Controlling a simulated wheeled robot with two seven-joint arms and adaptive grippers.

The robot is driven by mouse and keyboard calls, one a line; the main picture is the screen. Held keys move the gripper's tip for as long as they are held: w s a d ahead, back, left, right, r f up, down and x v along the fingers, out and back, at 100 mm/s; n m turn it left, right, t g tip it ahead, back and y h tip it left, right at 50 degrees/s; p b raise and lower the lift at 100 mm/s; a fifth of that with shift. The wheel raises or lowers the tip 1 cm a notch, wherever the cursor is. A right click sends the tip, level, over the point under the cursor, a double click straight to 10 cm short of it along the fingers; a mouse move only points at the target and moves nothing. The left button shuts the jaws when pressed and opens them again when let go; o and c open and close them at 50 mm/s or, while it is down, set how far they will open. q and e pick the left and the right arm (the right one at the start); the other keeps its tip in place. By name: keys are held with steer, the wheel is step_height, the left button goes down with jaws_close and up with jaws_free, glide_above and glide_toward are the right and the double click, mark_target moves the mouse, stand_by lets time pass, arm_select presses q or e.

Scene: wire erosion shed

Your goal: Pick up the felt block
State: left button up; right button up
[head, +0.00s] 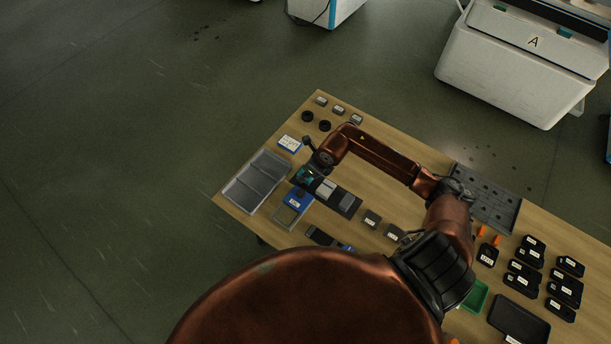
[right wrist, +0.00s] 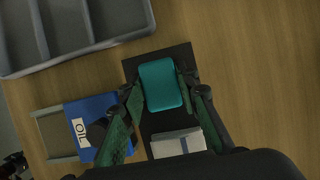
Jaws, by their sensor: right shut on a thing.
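The felt block is a teal block with rounded corners (right wrist: 162,84), seen between the fingers in the right wrist view. In the head view it is a small teal patch (head: 304,175), partly hidden by my gripper. My right gripper (right wrist: 158,88) is shut on the block, one finger on each side. It also shows in the head view (head: 308,171), over the far left part of the table. The block is over the end of a dark mat (right wrist: 185,57); I cannot tell whether it touches it. My left gripper is not in view.
A grey block (right wrist: 177,143) lies on the mat beside the felt block. A blue labelled box (right wrist: 98,108) and a grey compartment tray (head: 258,180) are close by. Several black boxes (head: 540,275) and a dark rack (head: 487,195) occupy the table's right side.

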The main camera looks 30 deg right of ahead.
mark_target(302, 171)
steer(key=c, duration=0.6)
steer(key=shift+o, duration=0.2)
steer(key=shift+r, duration=0.5)
step_height(302, 171, up, 2)
steer(key=shift+r, duration=0.25)
steer(key=s+a+r, duration=0.7)
steer(key=a+r, duration=0.2)
steer(key=a, duration=0.3)
steer(key=shift+r, duration=0.25)
steer(key=shift+s, duration=0.1)
steer(key=o, duration=0.7)
steer(key=c, duration=0.5)
